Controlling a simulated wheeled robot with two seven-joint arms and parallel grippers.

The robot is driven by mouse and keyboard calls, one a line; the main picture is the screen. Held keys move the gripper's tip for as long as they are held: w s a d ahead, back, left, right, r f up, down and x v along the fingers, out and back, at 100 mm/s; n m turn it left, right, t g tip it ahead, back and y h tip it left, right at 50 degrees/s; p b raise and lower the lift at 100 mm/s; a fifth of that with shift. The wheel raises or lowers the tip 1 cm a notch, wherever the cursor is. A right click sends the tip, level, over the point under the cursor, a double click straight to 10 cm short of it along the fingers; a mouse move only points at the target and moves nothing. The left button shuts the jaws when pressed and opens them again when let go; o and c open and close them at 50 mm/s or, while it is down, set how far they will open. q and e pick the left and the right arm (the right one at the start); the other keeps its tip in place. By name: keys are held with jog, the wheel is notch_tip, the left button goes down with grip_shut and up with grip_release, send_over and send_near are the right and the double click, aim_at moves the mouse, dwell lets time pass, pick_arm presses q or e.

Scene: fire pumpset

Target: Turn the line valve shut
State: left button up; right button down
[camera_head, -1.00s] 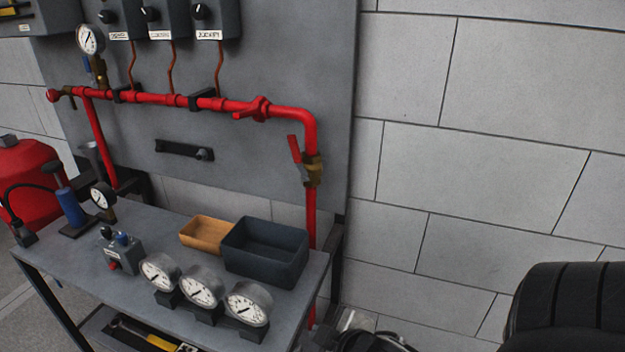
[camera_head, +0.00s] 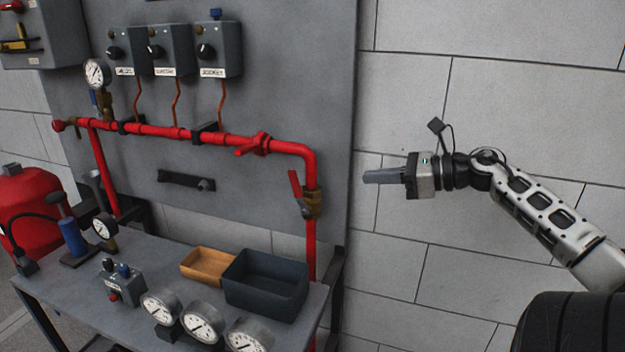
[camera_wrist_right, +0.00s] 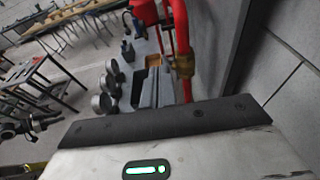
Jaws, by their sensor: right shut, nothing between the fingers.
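A brass valve body (camera_head: 311,203) sits on the vertical red pipe at the right edge of the grey panel. Its red lever (camera_head: 295,184) stands nearly upright, tilted to the upper left, close along the pipe. The brass body also shows in the right wrist view (camera_wrist_right: 184,64), beyond the gripper's dark edge. My right gripper (camera_head: 366,177) is shut and empty. It points left, to the right of the valve at about the lever's height in the picture, and is apart from it.
A red fitting with a handle (camera_head: 253,145) sits on the horizontal pipe. Below is a bench (camera_head: 205,265) with a dark bin (camera_head: 266,298), a wooden tray (camera_head: 205,281) and several gauges. Switch boxes (camera_head: 219,50) hang above. Bare wall (camera_head: 420,90) lies right of the panel.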

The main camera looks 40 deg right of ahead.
send_near(298, 179)
jog(key=x, duration=0.5)
jog(key=shift+w+a+f, duration=0.35)
jog(key=shift+w+f, duration=0.25)
jog(key=shift+w, duration=0.1)
jog(key=shift+w+a+b, duration=0.1)
jog(key=shift+w+b, duration=0.1)
jog(key=shift+b, duration=0.2)
jog(key=shift+w+a+r+b, duration=0.15)
jog(key=shift+w+a+b, duration=0.25)
jog(key=shift+w+b, duration=0.35)
jog(key=shift+r+x, duration=0.15)
jog(key=shift+x, duration=0.45)
jog(key=shift+r+x, duration=0.15)
jog(key=shift+x, duration=0.45)
jog(key=shift+f, duration=0.2)
jog(key=shift+r, duration=0.1)
